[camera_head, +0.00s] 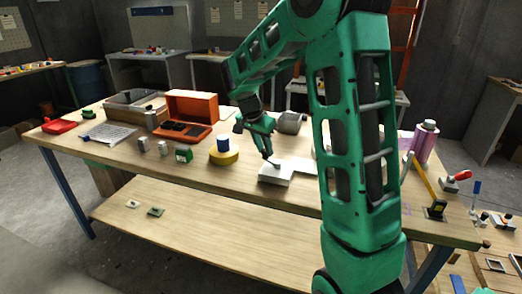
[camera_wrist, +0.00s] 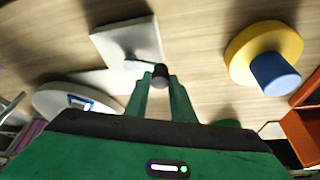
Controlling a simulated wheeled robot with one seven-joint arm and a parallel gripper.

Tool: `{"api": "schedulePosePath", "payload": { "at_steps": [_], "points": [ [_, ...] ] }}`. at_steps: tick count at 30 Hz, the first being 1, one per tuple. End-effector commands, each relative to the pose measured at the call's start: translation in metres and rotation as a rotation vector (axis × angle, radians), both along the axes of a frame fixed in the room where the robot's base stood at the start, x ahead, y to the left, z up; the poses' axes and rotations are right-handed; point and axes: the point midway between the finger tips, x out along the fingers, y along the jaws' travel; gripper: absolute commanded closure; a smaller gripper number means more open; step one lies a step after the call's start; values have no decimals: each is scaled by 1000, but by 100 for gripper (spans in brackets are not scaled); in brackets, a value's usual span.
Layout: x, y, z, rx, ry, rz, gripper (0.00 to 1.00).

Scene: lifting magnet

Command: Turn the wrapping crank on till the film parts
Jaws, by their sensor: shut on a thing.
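A pale box (camera_head: 275,177) stands near the table's front edge, with a small crank on top. In the wrist view the box (camera_wrist: 122,38) carries a thin grey crank arm (camera_wrist: 139,66) ending in a dark knob (camera_wrist: 160,74). My gripper (camera_wrist: 160,90) is shut on this crank knob, its fingertips on either side; in the head view my gripper (camera_head: 268,154) reaches down to the box top. A white round plate (camera_wrist: 70,100) with a blue-edged piece lies beside the box. A purple roll (camera_head: 425,142) stands at the right. My arm hides the area between; I cannot make out the film's state.
A yellow disc with a blue cylinder (camera_head: 223,146) stands left of the box. A yellow lever (camera_head: 424,182) stands near the right front edge.

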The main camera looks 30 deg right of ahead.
Motion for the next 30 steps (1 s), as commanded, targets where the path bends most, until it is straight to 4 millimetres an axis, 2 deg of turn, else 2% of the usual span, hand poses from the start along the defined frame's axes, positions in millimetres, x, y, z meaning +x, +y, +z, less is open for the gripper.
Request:
{"api": "schedulePosePath", "payload": {
  "at_steps": [6, 18, 30],
  "points": [
    [8, -8, 1, 0, -7, -173, 100],
    [10, -23, 2, -1, -9, -455, 100],
    [10, -30, 3, -1, -11, -567, 100]
  ]
}}
